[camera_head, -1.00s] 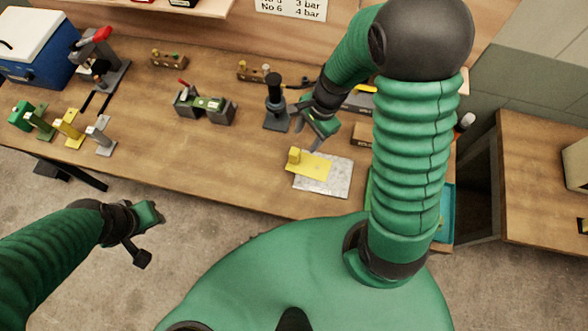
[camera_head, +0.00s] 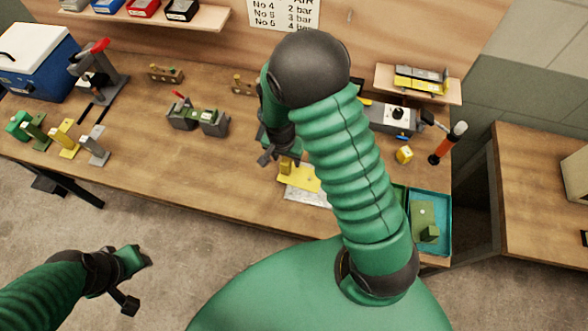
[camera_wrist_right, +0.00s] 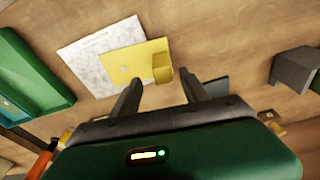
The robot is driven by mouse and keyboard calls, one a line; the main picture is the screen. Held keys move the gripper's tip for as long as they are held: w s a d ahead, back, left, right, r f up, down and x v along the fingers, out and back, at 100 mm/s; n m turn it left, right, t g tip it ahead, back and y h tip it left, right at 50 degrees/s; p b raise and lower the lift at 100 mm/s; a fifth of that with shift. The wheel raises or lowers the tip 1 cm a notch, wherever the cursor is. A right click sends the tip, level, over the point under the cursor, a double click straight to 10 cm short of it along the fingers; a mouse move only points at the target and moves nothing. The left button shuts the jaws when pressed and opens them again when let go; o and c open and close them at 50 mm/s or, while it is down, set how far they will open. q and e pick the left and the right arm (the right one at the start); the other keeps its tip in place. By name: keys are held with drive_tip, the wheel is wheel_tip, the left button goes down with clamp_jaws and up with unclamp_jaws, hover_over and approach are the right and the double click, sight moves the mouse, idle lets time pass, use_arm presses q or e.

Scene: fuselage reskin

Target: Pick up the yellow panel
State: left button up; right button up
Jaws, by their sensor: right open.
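The yellow panel (camera_head: 306,180) lies flat on a pale speckled sheet (camera_head: 305,198) near the bench's front edge, partly hidden by my right arm. A raised yellow block (camera_head: 286,166) stands at its left end. In the right wrist view, the panel (camera_wrist_right: 125,66) overlaps the pale sheet (camera_wrist_right: 85,55), and its block (camera_wrist_right: 162,67) shows just beyond the gap between my fingers. My right gripper (camera_wrist_right: 160,80) is open and empty, close to the block. It also shows in the head view (camera_head: 268,158). My left gripper (camera_head: 138,262) hangs off the bench's front; its jaws are unclear.
A teal tray (camera_head: 447,207) with a green part is at the right. A grey-green fixture (camera_head: 198,120) stands left of my right gripper. A yellow cube (camera_head: 404,154) and an orange-handled tool (camera_head: 447,143) are at the right. The bench front left of the panel is clear.

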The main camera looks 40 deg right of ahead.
sight(285, 161)
drive_tip(key=f, duration=0.2)
drive_tip(key=w+f, duration=0.1)
drive_tip(key=f, duration=0.1)
drive_tip(key=shift+a+f+p, duration=0.1)
drive_tip(key=shift+p, duration=0.3)
drive_tip(key=shift+s+d, duration=0.2)
drive_tip(key=c, duration=1.1)
drive_tip(key=shift+a, duration=0.1)
clamp_jaws()
drive_tip(key=shift+w, duration=0.1)
